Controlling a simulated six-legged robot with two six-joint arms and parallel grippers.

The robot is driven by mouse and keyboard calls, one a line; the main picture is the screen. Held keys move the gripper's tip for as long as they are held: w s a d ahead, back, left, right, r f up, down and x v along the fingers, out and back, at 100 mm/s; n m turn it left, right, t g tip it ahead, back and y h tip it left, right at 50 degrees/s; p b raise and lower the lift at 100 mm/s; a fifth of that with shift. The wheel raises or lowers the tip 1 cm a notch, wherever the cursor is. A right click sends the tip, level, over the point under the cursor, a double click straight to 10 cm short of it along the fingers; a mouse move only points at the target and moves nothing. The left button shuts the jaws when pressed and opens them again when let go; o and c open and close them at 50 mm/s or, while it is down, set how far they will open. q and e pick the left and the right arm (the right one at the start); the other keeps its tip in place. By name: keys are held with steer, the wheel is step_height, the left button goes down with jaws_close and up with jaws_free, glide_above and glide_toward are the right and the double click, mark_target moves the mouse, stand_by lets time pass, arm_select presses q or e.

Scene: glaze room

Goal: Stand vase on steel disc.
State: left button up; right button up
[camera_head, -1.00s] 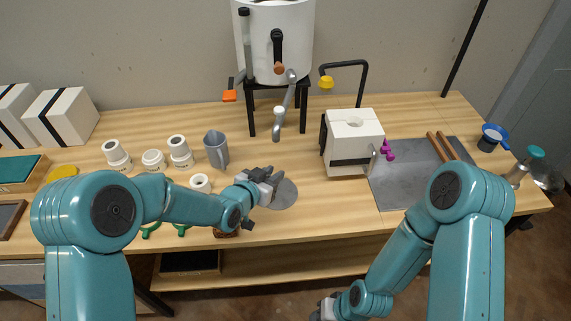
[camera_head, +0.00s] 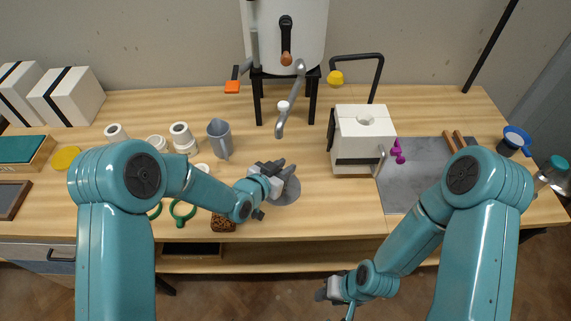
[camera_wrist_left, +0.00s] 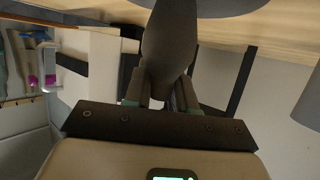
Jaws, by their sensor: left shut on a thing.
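The grey steel disc (camera_head: 289,195) lies flat on the wooden bench, partly covered by my left gripper (camera_head: 282,171) in the head view. My left gripper is shut on the dark vase (camera_wrist_left: 171,40), which shows in the left wrist view between the fingers. The vase is narrow at the fingers and wider beyond them. Its far end overlaps a grey round edge, likely the disc (camera_wrist_left: 225,8); I cannot tell whether they touch. In the head view the vase is not clearly distinguishable from the gripper. My right gripper (camera_head: 328,290) hangs low in front of the bench, its jaws unclear.
A grey jug (camera_head: 219,140) and white jars (camera_head: 182,138) stand left of the disc. A brown speckled block (camera_head: 223,222) and green-handled tools (camera_head: 181,213) lie nearer the front edge. A white box-shaped kiln (camera_head: 363,140) stands right, a white drum on a stand (camera_head: 285,35) behind.

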arm_select(q)
steer(key=shift+w+f, duration=0.1)
steer(key=shift+w, duration=0.1)
steer(key=shift+s+a, duration=0.1)
steer(key=shift+s, duration=0.3)
steer(key=shift+f+b, duration=0.1)
steer(key=shift+b, duration=0.25)
steer(key=o, duration=0.9)
steer(key=shift+w, duration=0.3)
steer(key=shift+s, duration=0.25)
steer(key=shift+r+p, duration=0.35)
steer(key=shift+p, duration=0.05)
steer(key=b+v, duration=0.2)
steer(key=v, duration=0.9)
steer(key=shift+s+a, duration=0.25)
steer(key=shift+s, duration=0.05)
steer(key=shift+w, duration=0.1)
